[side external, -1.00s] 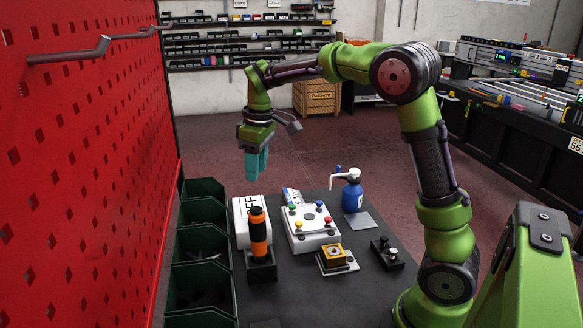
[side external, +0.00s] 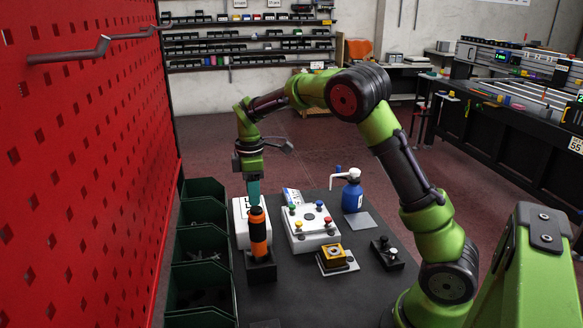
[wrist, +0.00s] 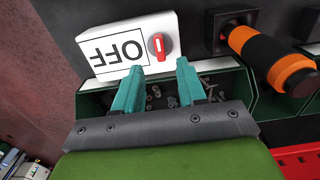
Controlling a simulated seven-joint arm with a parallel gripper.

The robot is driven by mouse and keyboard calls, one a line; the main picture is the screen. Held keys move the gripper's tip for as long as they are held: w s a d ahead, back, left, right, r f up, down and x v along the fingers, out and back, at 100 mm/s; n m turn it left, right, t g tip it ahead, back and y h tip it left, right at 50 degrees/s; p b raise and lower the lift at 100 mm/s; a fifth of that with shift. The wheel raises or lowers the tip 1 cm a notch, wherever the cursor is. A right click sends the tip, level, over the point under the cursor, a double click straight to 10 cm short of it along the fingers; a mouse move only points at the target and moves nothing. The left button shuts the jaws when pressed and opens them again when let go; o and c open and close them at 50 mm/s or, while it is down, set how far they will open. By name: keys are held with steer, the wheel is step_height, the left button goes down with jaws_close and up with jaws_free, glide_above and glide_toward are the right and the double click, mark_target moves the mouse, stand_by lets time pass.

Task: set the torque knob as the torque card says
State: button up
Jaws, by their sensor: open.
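A white box (wrist: 120,45) carries a card (wrist: 118,55) reading OFF, upside down in the wrist view, and a red knob (wrist: 158,46) with a white pointer mark. The mark lies roughly upright in that picture. No separate card marked torque can be read. The box (side external: 238,222) also shows in the side view, partly behind the orange and black tool. My gripper (wrist: 160,68) is open and empty, its teal fingertips near the knob on either side in the wrist view. In the side view my gripper (side external: 254,190) is over the box. The exact height is unclear.
The orange and black tool (side external: 259,236) stands in a black holder beside the box. Green bins (side external: 203,240) line the table's left edge. A white button box (side external: 312,232), a yellow block (side external: 333,256) and a blue pump bottle (side external: 352,195) stand to the right.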

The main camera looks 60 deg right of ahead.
step_height(320, 180, down, 6)
steer(key=shift+f, duration=0.25)
jaws_close()
